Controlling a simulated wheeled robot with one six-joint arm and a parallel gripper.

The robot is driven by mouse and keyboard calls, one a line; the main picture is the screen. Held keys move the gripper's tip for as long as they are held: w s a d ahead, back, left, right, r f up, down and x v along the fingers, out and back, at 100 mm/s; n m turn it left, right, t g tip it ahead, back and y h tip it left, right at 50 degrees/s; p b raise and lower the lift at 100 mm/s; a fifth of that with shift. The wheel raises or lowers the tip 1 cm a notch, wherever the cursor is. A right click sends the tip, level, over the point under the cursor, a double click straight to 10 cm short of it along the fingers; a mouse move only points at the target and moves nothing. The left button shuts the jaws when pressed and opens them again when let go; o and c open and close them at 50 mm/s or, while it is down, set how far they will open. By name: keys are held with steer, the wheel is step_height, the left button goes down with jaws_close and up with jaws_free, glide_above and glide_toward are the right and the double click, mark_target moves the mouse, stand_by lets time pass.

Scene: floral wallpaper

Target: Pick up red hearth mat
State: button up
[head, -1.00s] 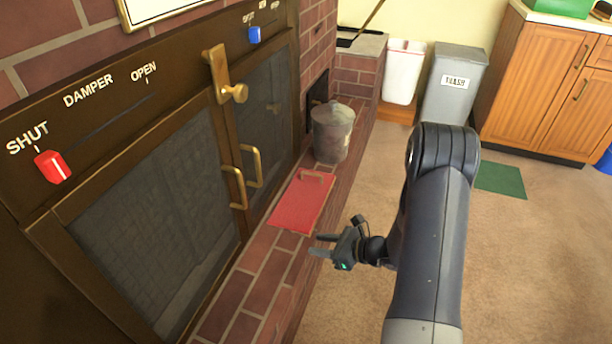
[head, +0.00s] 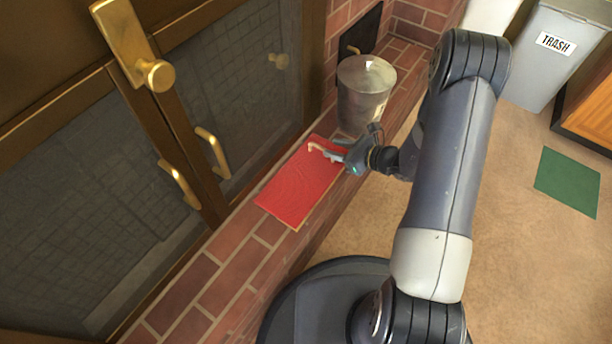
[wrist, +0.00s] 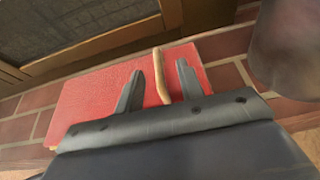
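The red hearth mat (head: 293,190) lies flat on the brick hearth ledge in front of the fireplace doors. It has a tan handle (head: 325,151) at its far end. In the wrist view the red mat (wrist: 95,97) fills the middle, and its handle (wrist: 161,75) stands between my two fingers. My gripper (head: 338,150) is at the handle end of the mat. In the wrist view my gripper (wrist: 161,80) is open, with a finger on each side of the handle and gaps showing. I cannot tell whether the fingertips touch the mat.
A grey metal bucket (head: 364,95) stands on the hearth just beyond my gripper. Brass door handles (head: 212,152) stick out left of the mat. A grey trash bin (head: 556,50) and a green mat (head: 567,181) are on the right.

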mark_target(322, 148)
steer(key=x, duration=0.1)
steer(key=b+x, duration=0.1)
steer(key=x, duration=0.1)
steer(key=f+b+x, duration=0.1)
steer(key=x, duration=0.1)
steer(key=shift+s+a, duration=0.15)
steer(key=shift+s, duration=0.05)
steer(key=shift+c, duration=0.4)
jaws_close()
steer(key=shift+r, duration=0.1)
